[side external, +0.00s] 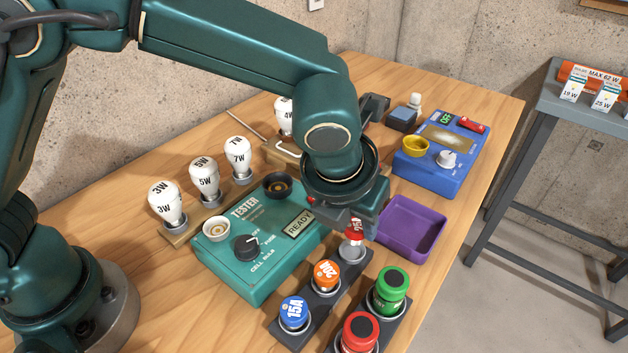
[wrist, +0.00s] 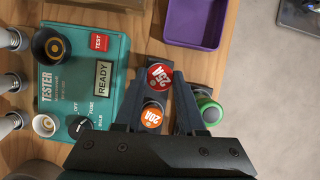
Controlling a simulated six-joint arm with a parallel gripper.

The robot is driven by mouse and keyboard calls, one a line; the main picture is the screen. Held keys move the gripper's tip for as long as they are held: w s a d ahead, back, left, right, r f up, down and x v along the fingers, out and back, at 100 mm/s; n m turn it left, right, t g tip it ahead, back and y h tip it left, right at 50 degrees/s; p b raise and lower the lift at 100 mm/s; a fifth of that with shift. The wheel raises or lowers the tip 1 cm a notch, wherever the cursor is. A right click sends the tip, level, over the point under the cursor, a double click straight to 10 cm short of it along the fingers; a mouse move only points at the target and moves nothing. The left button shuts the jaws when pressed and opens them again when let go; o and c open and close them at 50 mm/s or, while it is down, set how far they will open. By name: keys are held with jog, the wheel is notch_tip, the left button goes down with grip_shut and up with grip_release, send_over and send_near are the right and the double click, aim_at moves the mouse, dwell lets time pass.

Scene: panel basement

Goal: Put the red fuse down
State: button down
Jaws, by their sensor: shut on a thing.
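The red fuse (side external: 355,231), marked 25A, is upright between the fingers of my gripper (side external: 358,221), which is shut on it. In the wrist view its red top (wrist: 160,76) shows between the fingertips (wrist: 161,80). Its metal lower part is at the far end of the dark fuse rack (side external: 322,292); I cannot tell whether it is fully seated. In the same rack stand the orange 20A fuse (side external: 326,272) and the blue 15A fuse (side external: 294,311). My wrist hides part of the space behind the red fuse.
The green tester (side external: 255,283), its display reading READY, is left of the rack. A purple tray (side external: 437,232) is behind to the right. A second rack holds a green-topped piece (side external: 391,283) and a red-topped piece (side external: 361,332). Bulbs and a blue box (side external: 432,178) stand farther back.

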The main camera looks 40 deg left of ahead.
aim_at(351, 232)
jog(key=shift+f, duration=0.95)
jog(key=shift+f, duration=0.35)
jog(key=shift+f, duration=0.25)
jog(key=c, duration=0.5)
grip_release()
jog(key=shift+r, duration=0.1)
